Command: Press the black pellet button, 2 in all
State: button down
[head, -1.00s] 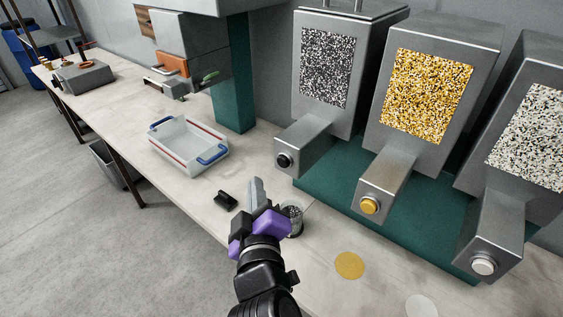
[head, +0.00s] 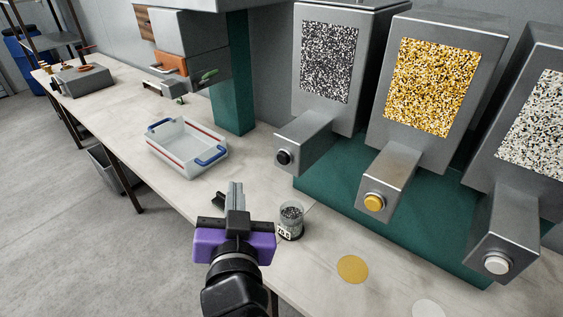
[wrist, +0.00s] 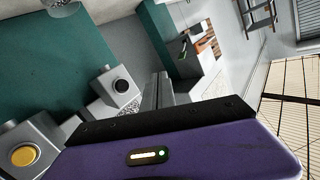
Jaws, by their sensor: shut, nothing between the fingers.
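The black pellet button (head: 284,157) is a round black cap on the front of the left dispenser's spout (head: 309,148). It also shows in the wrist view (wrist: 121,86), left of my fingers. My gripper (head: 235,187) is shut and empty, with its fingers together, over the table to the lower left of the button and apart from it. In the wrist view my gripper (wrist: 157,82) points up the picture. A clear cup (head: 291,223) with dark speckled pellets and a small label stands on the table below the black button, to the right of my gripper.
The yellow button (head: 374,202) and white button (head: 497,263) sit on the neighbouring dispensers to the right. A yellow disc (head: 353,269) and a pale disc (head: 429,308) lie on the table. A clear tray with blue handles (head: 186,146) stands behind my gripper.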

aim_at(283, 158)
jog(key=m, duration=0.4)
jog(key=shift+s+d+f+m+h, duration=0.1)
jog(key=shift+d+f+m+h, duration=0.2)
jog(key=shift+m, duration=0.1)
jog(key=shift+d, duration=0.1)
jog(key=w+d+p, duration=0.1)
jog(key=w+d, duration=0.4)
jog(key=w, duration=0.2)
jog(key=shift+d, duration=0.15)
dwell(2.1)
jog(key=shift+w+d, duration=0.25)
jog(key=shift+w, duration=0.05)
jog(key=shift+w+d, duration=0.35)
jog(key=shift+w, duration=0.05)
dwell(0.9)
dwell(0.3)
jog(key=shift+s+a, duration=0.6)
jog(key=shift+s, duration=0.15)
